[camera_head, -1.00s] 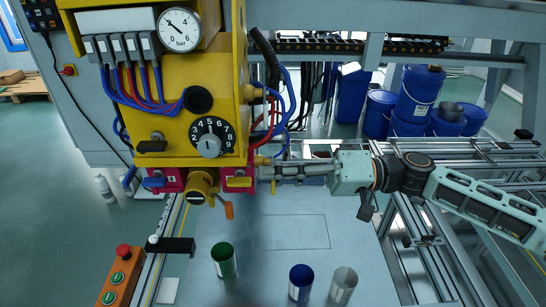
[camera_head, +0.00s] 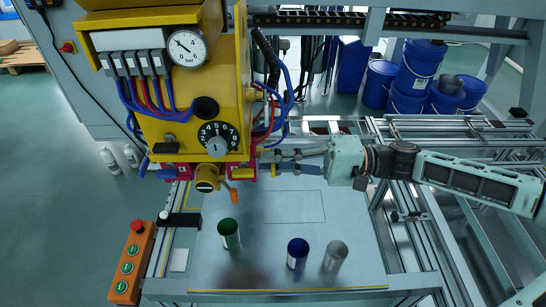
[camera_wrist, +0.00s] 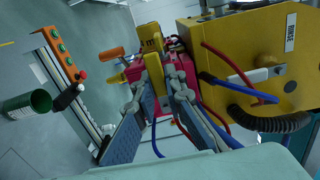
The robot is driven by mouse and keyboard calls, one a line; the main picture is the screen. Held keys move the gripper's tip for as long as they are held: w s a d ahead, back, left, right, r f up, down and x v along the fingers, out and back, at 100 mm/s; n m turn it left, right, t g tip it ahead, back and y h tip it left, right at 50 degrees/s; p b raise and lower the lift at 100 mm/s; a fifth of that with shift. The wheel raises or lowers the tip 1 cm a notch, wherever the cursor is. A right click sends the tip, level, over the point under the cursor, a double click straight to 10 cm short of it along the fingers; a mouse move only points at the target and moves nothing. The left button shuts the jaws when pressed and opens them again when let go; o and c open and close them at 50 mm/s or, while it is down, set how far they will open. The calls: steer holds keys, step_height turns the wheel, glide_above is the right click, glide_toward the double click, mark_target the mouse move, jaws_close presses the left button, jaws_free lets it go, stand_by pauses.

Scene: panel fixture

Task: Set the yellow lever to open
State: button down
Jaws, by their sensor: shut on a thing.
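The yellow lever (camera_head: 242,174) sits on the right-hand red valve block (camera_head: 250,169) at the lower edge of the yellow panel housing (camera_head: 165,130). In the wrist view the yellow lever (camera_wrist: 155,76) stands between my fingertips, with the red block behind it. My gripper (camera_head: 264,162) reaches in from the right and is shut on the lever; it also shows in the wrist view (camera_wrist: 154,84). The fingers partly hide the lever and block.
A blue lever (camera_head: 165,174) is at the left. An orange-handled yellow valve (camera_head: 208,180) sits between them. Green (camera_head: 229,233), blue (camera_head: 298,252) and grey (camera_head: 335,255) cups stand on the table below. A button box (camera_head: 132,262) is at the left. Cables hang beside the housing.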

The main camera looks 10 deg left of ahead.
steer(key=c, duration=2)
jaws_free()
steer(key=shift+o, duration=0.2)
steer(key=v, duration=1.2)
